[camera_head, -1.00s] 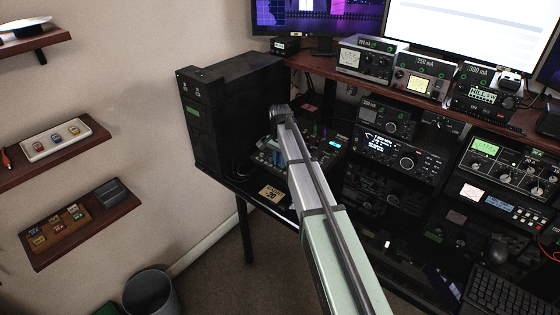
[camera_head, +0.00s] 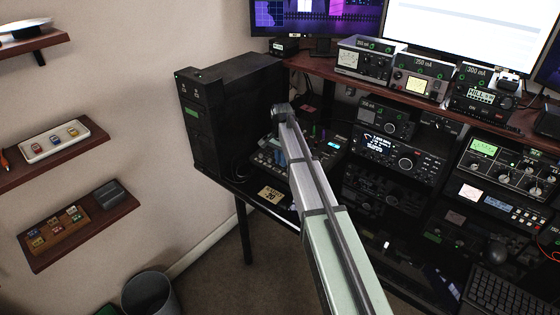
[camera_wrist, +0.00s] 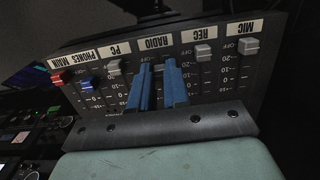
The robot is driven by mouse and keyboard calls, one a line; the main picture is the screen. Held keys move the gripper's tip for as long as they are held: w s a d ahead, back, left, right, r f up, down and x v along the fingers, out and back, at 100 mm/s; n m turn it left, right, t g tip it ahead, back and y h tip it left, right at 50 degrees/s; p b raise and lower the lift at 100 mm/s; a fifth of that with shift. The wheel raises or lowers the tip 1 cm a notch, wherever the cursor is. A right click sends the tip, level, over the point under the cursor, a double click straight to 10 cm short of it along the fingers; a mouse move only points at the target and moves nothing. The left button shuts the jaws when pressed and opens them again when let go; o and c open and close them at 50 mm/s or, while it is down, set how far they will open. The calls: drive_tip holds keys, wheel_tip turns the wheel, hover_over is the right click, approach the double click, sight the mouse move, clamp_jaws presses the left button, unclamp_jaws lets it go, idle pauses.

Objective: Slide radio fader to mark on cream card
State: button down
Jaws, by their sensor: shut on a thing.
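The fader mixer (camera_wrist: 215,105) fills the wrist view, upside down, with faders labelled MIC, REC, RADIO, PC, PHONES and MAIN. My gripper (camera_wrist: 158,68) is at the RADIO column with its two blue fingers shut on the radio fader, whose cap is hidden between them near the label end.
The REC fader cap (camera_wrist: 203,51) and PC fader cap (camera_wrist: 114,67) flank my fingers closely. A tall black cabinet (camera_head: 235,115) stands left of the mixer. Stacked radio sets (camera_head: 400,155) stand to the right.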

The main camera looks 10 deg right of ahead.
drive_tip(key=c, duration=1.1)
unclamp_jaws()
wheel_tip(320, 180, up, 14)
drive_tip(key=shift+f, duration=0.1)
